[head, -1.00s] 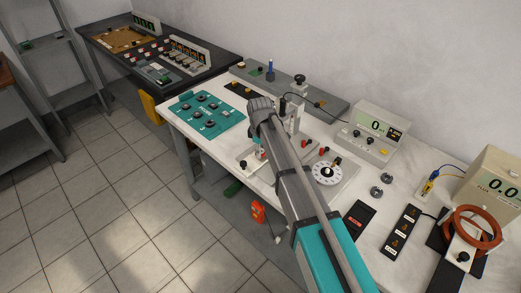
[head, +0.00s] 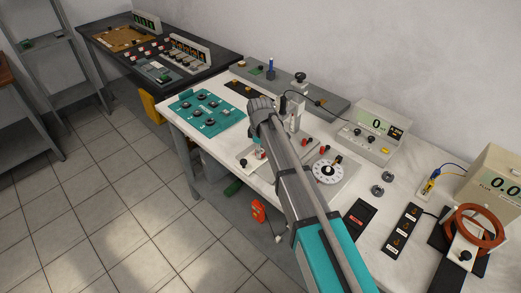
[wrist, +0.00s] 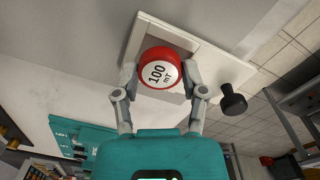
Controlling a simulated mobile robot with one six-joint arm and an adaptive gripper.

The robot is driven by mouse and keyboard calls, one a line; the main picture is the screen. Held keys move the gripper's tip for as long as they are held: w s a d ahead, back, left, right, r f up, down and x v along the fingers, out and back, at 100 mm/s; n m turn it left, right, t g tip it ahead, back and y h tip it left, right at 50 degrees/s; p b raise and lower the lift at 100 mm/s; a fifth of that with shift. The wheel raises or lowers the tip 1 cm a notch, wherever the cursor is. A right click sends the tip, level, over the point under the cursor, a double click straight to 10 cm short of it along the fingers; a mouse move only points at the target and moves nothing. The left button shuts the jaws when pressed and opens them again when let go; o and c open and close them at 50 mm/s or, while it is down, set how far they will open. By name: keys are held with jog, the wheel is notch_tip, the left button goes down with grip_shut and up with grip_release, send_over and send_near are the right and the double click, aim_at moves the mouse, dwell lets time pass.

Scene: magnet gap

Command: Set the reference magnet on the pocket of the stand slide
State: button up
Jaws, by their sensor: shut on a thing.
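The reference magnet is a round red piece with a white face marked "100 mT" (wrist: 159,72). In the wrist view my gripper (wrist: 159,80) is shut on it, one finger on each side. The magnet is over the pale plate of the stand slide (wrist: 215,58), which has a black knob (wrist: 232,100) at its right end. The magnet and fingers cover the pocket area, and I cannot tell whether the magnet touches the plate. In the head view my arm hides most of the stand and the gripper.
On the white bench, a teal tray (head: 222,121) lies left of my arm. A round white dial (head: 327,172), a grey meter (head: 370,133) and two small dark rings stand to the right. A red-orange coil (head: 481,228) is at the far right.

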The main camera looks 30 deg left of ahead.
jog(key=shift+f, duration=0.2)
dwell(0.5)
jog(key=o, duration=1.3)
jog(key=shift+c, duration=0.3)
jog(key=c, duration=0.5)
jog(key=shift+o, duration=0.2)
jog(key=shift+r, duration=0.15)
jog(key=shift+r+p, duration=2.15)
